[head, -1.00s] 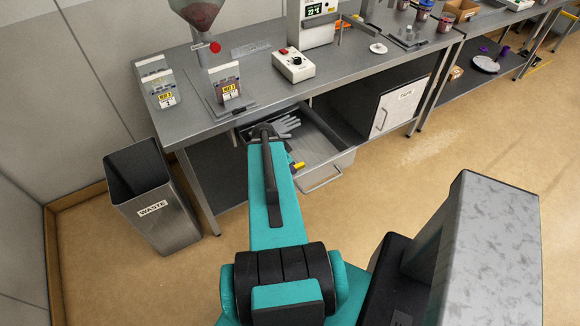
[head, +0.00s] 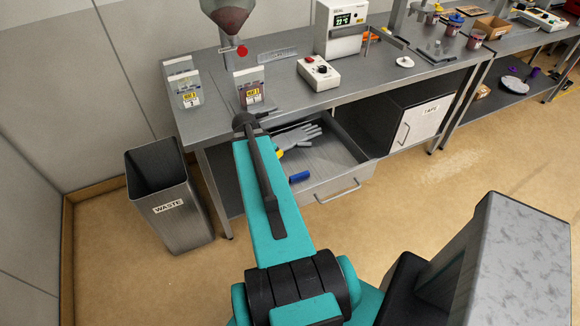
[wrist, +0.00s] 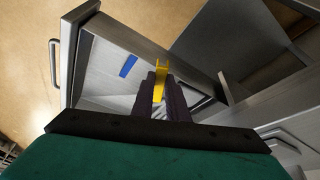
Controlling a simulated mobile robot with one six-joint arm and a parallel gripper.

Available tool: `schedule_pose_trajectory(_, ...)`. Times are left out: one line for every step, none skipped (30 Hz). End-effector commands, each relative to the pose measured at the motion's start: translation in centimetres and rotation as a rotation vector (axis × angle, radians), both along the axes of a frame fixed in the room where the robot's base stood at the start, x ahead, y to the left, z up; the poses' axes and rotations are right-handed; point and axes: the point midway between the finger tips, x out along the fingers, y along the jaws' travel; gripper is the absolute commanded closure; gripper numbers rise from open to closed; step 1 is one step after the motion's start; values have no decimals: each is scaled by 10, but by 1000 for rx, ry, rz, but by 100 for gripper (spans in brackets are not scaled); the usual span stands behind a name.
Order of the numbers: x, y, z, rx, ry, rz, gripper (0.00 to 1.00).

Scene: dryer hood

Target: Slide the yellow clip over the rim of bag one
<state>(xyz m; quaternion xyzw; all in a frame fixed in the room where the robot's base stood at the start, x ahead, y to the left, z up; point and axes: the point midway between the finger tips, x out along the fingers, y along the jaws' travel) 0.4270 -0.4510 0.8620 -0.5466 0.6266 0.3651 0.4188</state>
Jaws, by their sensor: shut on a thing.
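My gripper (wrist: 162,98) is shut on the yellow clip (wrist: 160,80), which stands up between the fingertips in the wrist view. In the head view my arm hides the gripper, and only a bit of yellow (head: 279,153) shows beside it, over the open drawer. Two clear bags with yellow-and-white labels stand upright on the bench: one on the left (head: 184,88) and one with dark contents (head: 249,88) just beyond my arm's end. The label numbers are too small to read surely. The clip is apart from both bags.
The open drawer (head: 345,182) holds a blue clip (head: 299,176) and grey gloves (head: 296,136). The bench (head: 285,85) overhangs it. A funnel hopper (head: 229,18), a control box (head: 318,73) and a display unit (head: 341,28) stand on the bench. A waste bin (head: 168,205) is at left.

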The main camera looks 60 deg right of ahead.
Motion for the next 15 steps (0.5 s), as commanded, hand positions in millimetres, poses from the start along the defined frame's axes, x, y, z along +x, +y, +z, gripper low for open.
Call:
schedule_pose_trajectory(16, 7, 6, -2, -2, 46, 100)
schedule_pose_trajectory(25, 12, 9, -2, -3, 73, 100)
schedule_pose_trajectory(36, 18, 15, -2, -3, 111, 100)
schedule_pose_trajectory(44, 23, 18, -1, -3, 139, 100)
schedule_pose_trajectory(52, 28, 22, -1, -3, 168, 100)
schedule_pose_trajectory(64, 35, 28, -3, -3, 208, 100)
schedule_pose_trajectory(72, 41, 32, -3, -3, 237, 100)
schedule_pose_trajectory(81, 47, 37, -3, -3, 268, 100)
schedule_pose_trajectory(92, 55, 43, -3, -3, 308, 100)
schedule_pose_trajectory(100, 62, 47, -2, -3, 339, 100)
schedule_pose_trajectory(107, 69, 51, -1, -3, 369, 100)
schedule_pose_trajectory(118, 78, 57, -3, -3, 410, 100)
schedule_pose_trajectory(126, 85, 61, -3, -3, 442, 100)
schedule_pose_trajectory(133, 92, 66, -3, -4, 473, 100)
schedule_pose_trajectory(143, 102, 72, -3, -3, 514, 100)
